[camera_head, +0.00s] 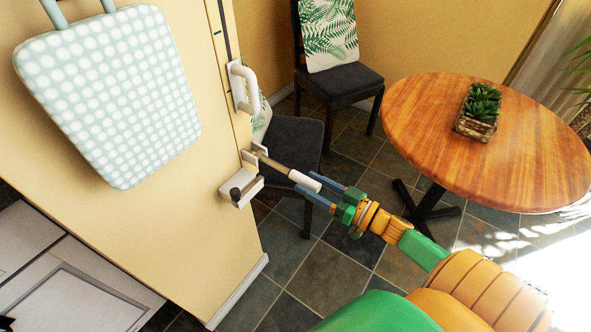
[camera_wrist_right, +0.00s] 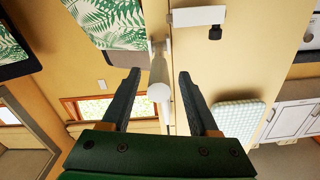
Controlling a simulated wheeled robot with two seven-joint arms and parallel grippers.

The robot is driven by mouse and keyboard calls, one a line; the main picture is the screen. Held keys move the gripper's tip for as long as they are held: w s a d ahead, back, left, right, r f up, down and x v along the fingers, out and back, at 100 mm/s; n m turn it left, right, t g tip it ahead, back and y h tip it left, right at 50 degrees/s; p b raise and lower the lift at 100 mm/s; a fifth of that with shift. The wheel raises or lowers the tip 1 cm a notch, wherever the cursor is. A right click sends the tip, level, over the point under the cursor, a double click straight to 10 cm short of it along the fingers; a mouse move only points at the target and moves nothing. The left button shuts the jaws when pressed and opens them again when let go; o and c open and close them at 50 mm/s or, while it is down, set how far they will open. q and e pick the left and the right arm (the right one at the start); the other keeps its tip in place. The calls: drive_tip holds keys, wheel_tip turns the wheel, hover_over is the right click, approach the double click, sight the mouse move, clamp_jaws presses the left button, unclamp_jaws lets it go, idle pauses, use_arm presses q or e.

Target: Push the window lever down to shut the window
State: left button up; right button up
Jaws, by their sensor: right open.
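The window lever (camera_head: 275,164) is a rod with a white grip end. It sticks out from a white bracket on the edge of the yellow wall. My right gripper (camera_head: 306,181) is open, with its two blue-grey fingers on either side of the lever's white end. In the right wrist view the lever (camera_wrist_right: 160,92) stands between the spread fingers, with gaps to both sides. I cannot tell whether either finger touches it in the head view. A window with a wooden frame (camera_wrist_right: 70,106) shows partly behind the left finger in the wrist view. My left gripper is not in view.
A white box with a dark peg (camera_head: 240,187) sits just below the lever, and a white handle (camera_head: 245,88) is above. A dotted ironing board (camera_head: 110,95) hangs at left. A dark chair (camera_head: 295,140) and a round wooden table (camera_head: 535,160) stand right of the wall.

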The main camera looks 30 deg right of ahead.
sight(292, 175)
drive_tip(key=x, duration=0.3)
drive_tip(key=shift+w+f, duration=0.1)
drive_tip(key=shift+w, duration=0.25)
drive_tip(key=shift+s, duration=0.1)
clamp_jaws()
idle(0.9)
